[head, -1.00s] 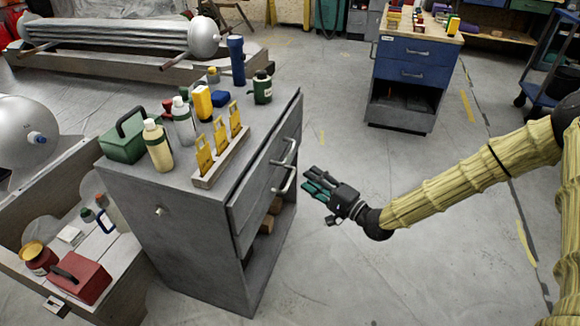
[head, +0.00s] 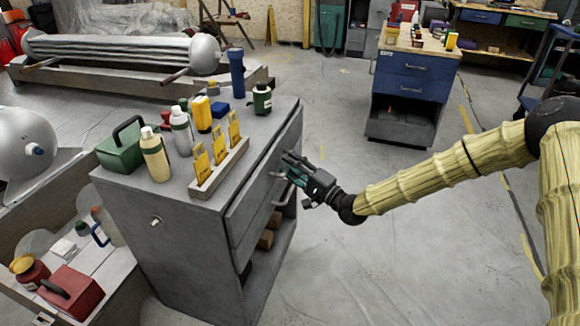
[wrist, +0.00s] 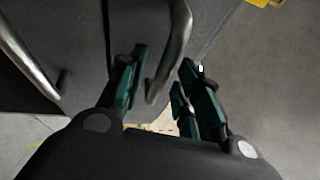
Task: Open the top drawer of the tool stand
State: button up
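The grey tool stand (head: 180,255) stands left of centre in the head view, with two drawers on its right-facing side. In the wrist view a curved metal handle (wrist: 172,50) reaches between the fingers of my gripper (wrist: 165,92). The fingers are apart, one on each side of the bar, and do not look closed on it. The lower drawer's handle (head: 285,193) shows just below my gripper; a second handle (wrist: 24,55) lies left in the wrist view.
On the stand's top are a green toolbox (head: 120,147), bottles, a rack of yellow items (head: 222,168) and a green canister (head: 262,99). A blue drawer cabinet (head: 404,85) stands at the back right. The floor right of the stand is clear.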

jog(key=shift+w+a+r, duration=0.1)
jog(key=shift+w+a, duration=0.2)
jog(key=shift+a, duration=0.1)
grip_shut()
jog(key=shift+s+d, duration=0.1)
jog(key=shift+d, duration=0.05)
